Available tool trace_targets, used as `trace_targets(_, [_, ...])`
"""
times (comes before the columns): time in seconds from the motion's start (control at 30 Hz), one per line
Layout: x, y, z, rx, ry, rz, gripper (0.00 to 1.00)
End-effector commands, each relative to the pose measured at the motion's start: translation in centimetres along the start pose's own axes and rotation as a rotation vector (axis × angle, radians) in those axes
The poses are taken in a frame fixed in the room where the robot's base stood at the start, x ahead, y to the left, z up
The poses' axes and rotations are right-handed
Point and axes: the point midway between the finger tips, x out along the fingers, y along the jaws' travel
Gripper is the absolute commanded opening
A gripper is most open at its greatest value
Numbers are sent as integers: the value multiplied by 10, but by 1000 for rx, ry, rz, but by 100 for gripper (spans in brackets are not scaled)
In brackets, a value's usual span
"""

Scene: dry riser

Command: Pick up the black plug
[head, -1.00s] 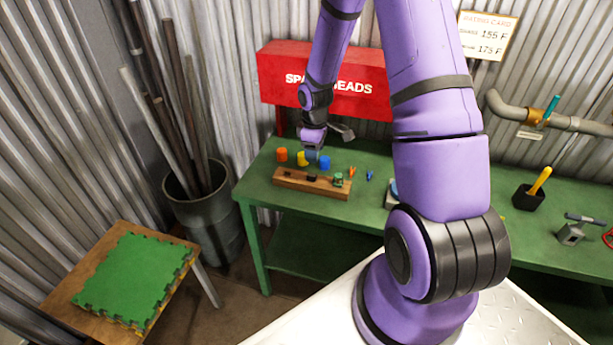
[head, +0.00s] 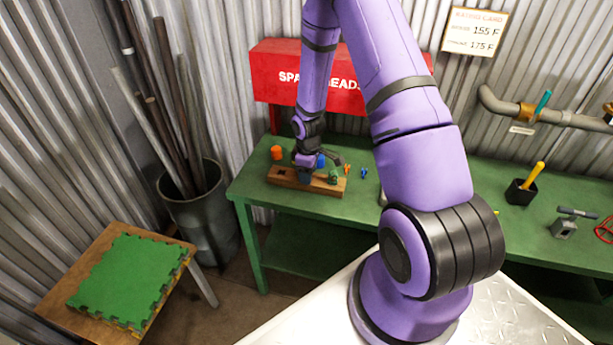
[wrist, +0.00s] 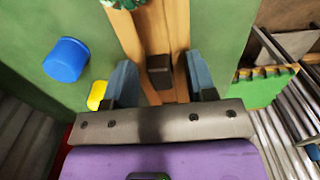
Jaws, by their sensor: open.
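The black plug (wrist: 159,70) stands in the wooden block (wrist: 176,25) in the wrist view, between my gripper's two blue-grey fingers. My gripper (wrist: 160,82) is open, with a gap on each side of the plug, and does not hold it. I cannot tell exactly how far down the fingers reach. In the head view, my gripper (head: 305,174) is over the middle of the wooden block (head: 323,186) and hides the plug.

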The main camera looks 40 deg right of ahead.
Motion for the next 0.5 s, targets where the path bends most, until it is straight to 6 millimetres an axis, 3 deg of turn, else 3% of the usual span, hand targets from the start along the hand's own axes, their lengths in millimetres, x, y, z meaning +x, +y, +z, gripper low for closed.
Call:
trace_targets(0.1, [0, 0, 0, 0, 0, 0, 51])
trace_targets(0.33, [0, 0, 0, 0, 0, 0, 0])
trace_targets(0.5, [-1, 0, 0, 0, 0, 0, 0])
